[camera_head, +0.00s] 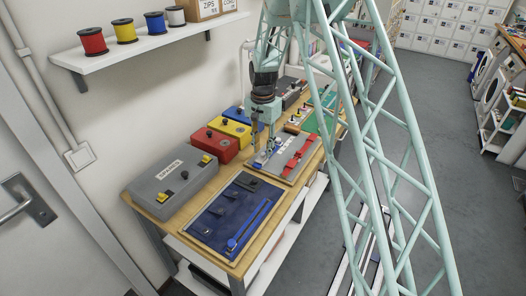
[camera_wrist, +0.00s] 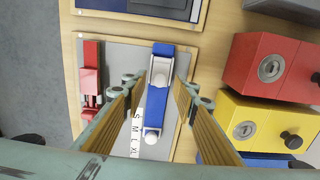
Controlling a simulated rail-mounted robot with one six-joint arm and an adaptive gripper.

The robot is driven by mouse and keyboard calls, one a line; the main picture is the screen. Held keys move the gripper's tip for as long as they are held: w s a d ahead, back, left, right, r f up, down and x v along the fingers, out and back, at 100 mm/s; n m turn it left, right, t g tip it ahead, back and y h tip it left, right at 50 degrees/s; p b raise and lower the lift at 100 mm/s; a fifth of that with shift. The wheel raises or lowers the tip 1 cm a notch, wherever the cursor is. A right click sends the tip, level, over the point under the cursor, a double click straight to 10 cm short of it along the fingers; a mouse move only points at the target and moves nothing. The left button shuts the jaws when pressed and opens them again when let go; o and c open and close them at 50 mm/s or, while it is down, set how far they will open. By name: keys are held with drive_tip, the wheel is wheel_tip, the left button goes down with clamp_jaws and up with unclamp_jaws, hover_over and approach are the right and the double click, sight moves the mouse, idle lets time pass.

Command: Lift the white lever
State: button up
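I cannot pick out a white lever for certain in either view. My gripper (camera_head: 262,143) hangs above a grey panel (camera_head: 284,173) on the bench. In the wrist view its fingers (camera_wrist: 160,95) are spread apart with nothing held. Left of the bar is a label strip marked S, M, L, XL (camera_wrist: 136,135). A red fitting (camera_wrist: 91,80) is at the panel's left side; it also shows in the head view (camera_head: 299,156).
Red (camera_head: 216,144), yellow (camera_head: 232,131) and blue boxes with knobs stand along the wall side. A grey box (camera_head: 172,180) and a dark blue panel (camera_head: 232,215) occupy the near bench. A green panel (camera_head: 321,122) lies farther back. A spool shelf (camera_head: 150,42) is above.

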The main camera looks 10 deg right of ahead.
drive_tip(key=shift+f, duration=0.5)
drive_tip(key=c, duration=0.9)
drive_tip(key=shift+o, duration=0.2)
